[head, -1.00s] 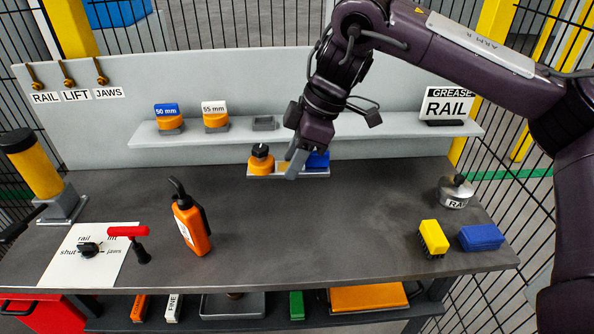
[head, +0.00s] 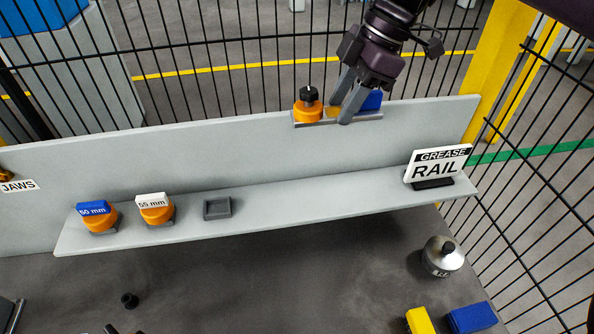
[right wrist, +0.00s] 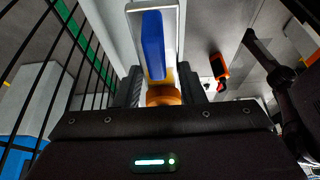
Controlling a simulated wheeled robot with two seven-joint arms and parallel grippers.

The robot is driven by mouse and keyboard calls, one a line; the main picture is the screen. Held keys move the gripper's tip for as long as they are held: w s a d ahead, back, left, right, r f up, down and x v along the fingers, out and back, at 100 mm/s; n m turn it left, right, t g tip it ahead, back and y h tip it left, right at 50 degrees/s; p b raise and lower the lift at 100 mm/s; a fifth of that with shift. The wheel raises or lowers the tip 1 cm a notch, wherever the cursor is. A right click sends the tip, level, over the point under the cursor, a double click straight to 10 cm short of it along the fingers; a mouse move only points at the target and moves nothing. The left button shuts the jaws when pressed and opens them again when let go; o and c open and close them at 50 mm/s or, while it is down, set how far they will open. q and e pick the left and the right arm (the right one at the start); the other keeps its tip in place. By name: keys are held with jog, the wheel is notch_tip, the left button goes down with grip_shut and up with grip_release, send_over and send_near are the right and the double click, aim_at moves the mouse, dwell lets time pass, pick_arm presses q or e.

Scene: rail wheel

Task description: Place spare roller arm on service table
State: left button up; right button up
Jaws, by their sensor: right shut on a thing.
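The roller arm (head: 305,124) is a light grey bar carrying an orange roller with a black knob at its left end and a blue block at its right end. My right gripper (head: 342,108) is shut on its middle and holds it up, at the height of the back panel's top edge in the head view. The right wrist view shows the bar (right wrist: 172,22), its blue block (right wrist: 153,45) and the orange roller (right wrist: 162,95) between the fingers. The dark grey service table (head: 310,275) lies below. My left gripper is not in view.
A shelf (head: 300,209) on the back panel (head: 240,142) holds the 50 mm (head: 99,219) and 55 mm (head: 155,209) rollers, a small empty tray (head: 217,208) and the grease rail sign (head: 437,166). A silver can (head: 442,257), yellow block (head: 419,321) and blue block (head: 472,318) stand at right.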

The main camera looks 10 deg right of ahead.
jog(key=b, duration=0.1)
send_over(327, 196)
jog(key=d, duration=0.1)
notch_tip(327, 196, down, 8)
jog(key=r, duration=0.1)
jog(key=f, duration=0.4)
jog(key=f+b, duration=0.1)
jog(key=f, duration=0.3)
jog(key=shift+w+d+f, duration=0.1)
jog(key=shift+d+f, duration=0.1)
jog(key=shift+f, duration=0.05)
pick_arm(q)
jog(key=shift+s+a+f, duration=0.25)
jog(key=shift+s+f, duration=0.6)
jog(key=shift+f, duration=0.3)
pick_arm(e)
jog(key=shift+f, duration=1.95)
jog(key=o, duration=1.1)
jog(key=shift+f, duration=0.15)
jog(key=shift+o, duration=0.2)
jog(key=shift+r, duration=0.25)
pick_arm(q)
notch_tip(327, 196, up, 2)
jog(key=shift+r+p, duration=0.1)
jog(key=shift+p, duration=0.8)
pick_arm(e)
jog(key=v, duration=1.2)
